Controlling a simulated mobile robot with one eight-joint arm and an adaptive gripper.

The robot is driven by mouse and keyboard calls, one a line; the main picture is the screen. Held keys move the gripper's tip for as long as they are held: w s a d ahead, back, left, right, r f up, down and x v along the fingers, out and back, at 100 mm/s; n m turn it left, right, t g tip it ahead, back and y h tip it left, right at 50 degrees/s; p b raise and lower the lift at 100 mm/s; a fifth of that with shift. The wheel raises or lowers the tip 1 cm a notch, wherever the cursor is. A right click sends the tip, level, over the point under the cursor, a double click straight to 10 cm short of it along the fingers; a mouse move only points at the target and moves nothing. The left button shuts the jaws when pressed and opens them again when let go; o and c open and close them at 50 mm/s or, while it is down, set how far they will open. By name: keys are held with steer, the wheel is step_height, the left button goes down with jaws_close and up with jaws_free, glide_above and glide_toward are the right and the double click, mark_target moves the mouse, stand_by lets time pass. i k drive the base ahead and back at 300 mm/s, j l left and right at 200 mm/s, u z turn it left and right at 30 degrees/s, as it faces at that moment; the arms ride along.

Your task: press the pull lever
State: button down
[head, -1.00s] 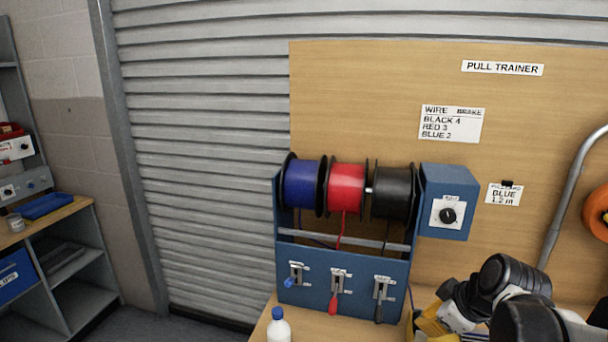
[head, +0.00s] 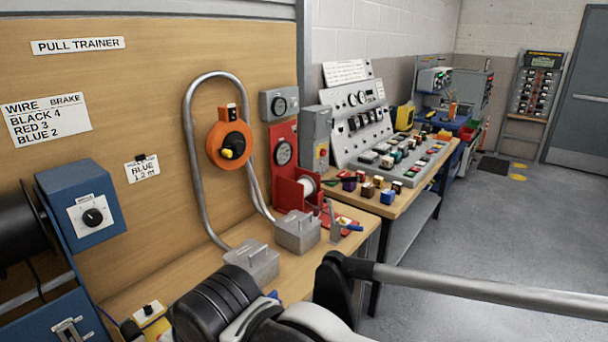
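A long grey bar (head: 470,286) reaches right from a black pivot piece (head: 336,288) in the lower right of the head view. It looks like a lever, but no label on it shows. It stands out past the bench front, roughly level. My black and white arm (head: 222,302) fills the bottom middle and hides the foot of the pivot. My gripper is not in view, so its state and any contact with the bar cannot be seen. The "PULL TRAINER" board (head: 160,90) stands behind.
A bent grey conduit with an orange round unit (head: 229,144) rises along the board. Two grey boxes (head: 252,262) (head: 297,232) and a red stand (head: 284,165) are on the bench. A blue dial box (head: 82,206) is at left. Open floor (head: 480,215) lies to the right.

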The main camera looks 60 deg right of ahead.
mark_target(350, 179)
steer(key=z, duration=1.95)
steer(key=j+u, duration=0.15)
steer(key=u, duration=1.7)
steer(key=i+l+z, duration=0.1)
steer(key=l+z, duration=0.15)
steer(key=l, duration=0.15)
steer(key=i+l+z, duration=0.25)
steer(key=l, duration=0.15)
steer(key=i+l+z, duration=0.1)
steer(key=l+z, duration=0.15)
steer(key=l, duration=0.15)
